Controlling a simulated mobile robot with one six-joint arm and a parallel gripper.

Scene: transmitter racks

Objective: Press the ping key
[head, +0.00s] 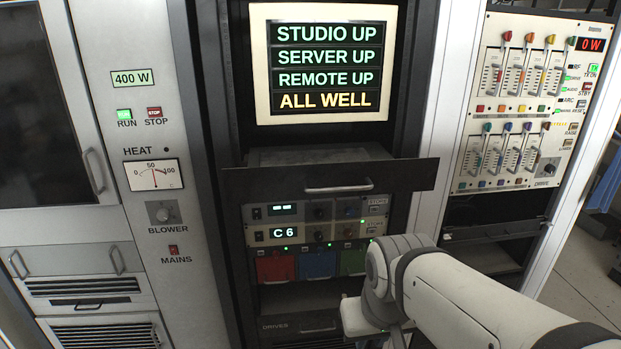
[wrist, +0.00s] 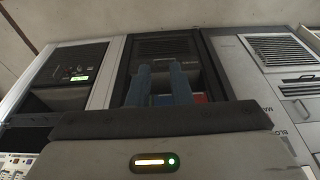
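I cannot make out a key labelled ping. In the head view, two rack units sit below an open drawer; the upper one (head: 290,211) and the lower one (head: 287,235), whose display reads C 6, carry small keys and knobs. In the head view my arm is at lower right, in front of the rack; the fingers are hidden there.
A screen (head: 327,64) shows STUDIO, SERVER and REMOTE UP, ALL WELL. The drawer (head: 340,178) juts out above the units. Red (head: 276,268), blue (head: 317,265) and green (head: 353,262) drives sit below. A slider panel (head: 515,100) stands right, a heat and blower panel (head: 158,190) left.

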